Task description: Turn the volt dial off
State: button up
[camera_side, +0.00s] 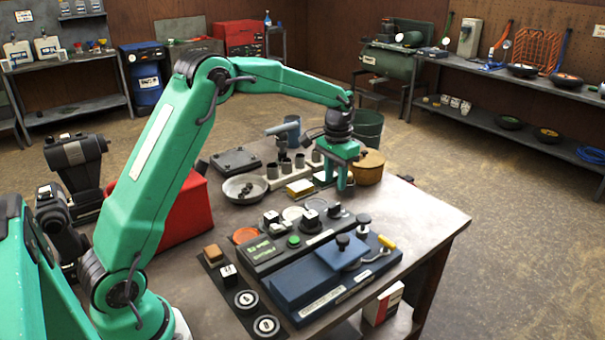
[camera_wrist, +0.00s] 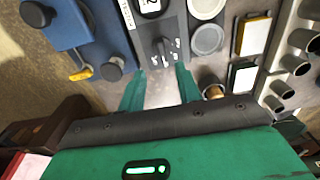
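No label is readable enough to tell which knob is the volt dial. My gripper (camera_side: 342,186) points down over the table, behind the panel's far end. In the wrist view my gripper (camera_wrist: 160,88) has its two green fingers apart with nothing between them.
A blue unit (camera_side: 330,275) with a black knob and yellow-tipped handle sits beside the panel. Several metal cups (camera_side: 287,167), a dish (camera_side: 245,188) and a round brown container (camera_side: 369,167) stand behind. The table's right front corner is clear.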

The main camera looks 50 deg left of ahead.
aim_at(335, 205)
jog(key=shift+w+a+f, duration=0.15)
jog(key=shift+w+f, duration=0.15)
jog(key=shift+f, duration=0.2)
jog(key=shift+f, duration=0.1)
jog(key=shift+f, duration=3.8)
jog(key=shift+c, duration=0.2)
grip_shut()
